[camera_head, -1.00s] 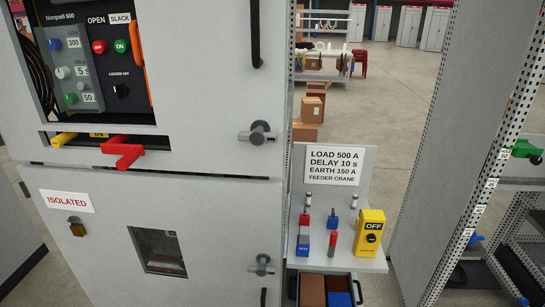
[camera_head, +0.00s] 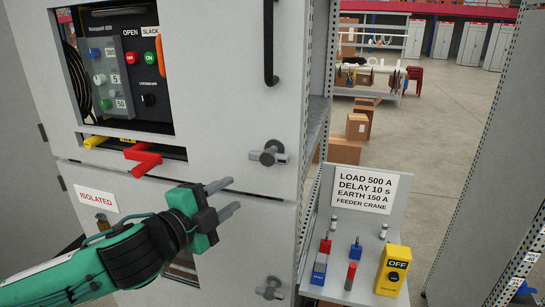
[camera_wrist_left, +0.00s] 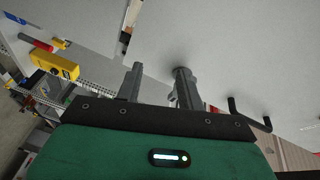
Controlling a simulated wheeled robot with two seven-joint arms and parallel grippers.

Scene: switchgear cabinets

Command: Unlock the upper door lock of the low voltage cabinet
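My right gripper is out of view.
The lower door has a similar lock (camera_head: 271,289) and an ISOLATED label (camera_head: 97,198). A black door handle (camera_head: 270,42) stands above the upper lock. A red lever (camera_head: 142,159) juts out at left. A side shelf holds the yellow OFF box (camera_head: 393,271) and small tools.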

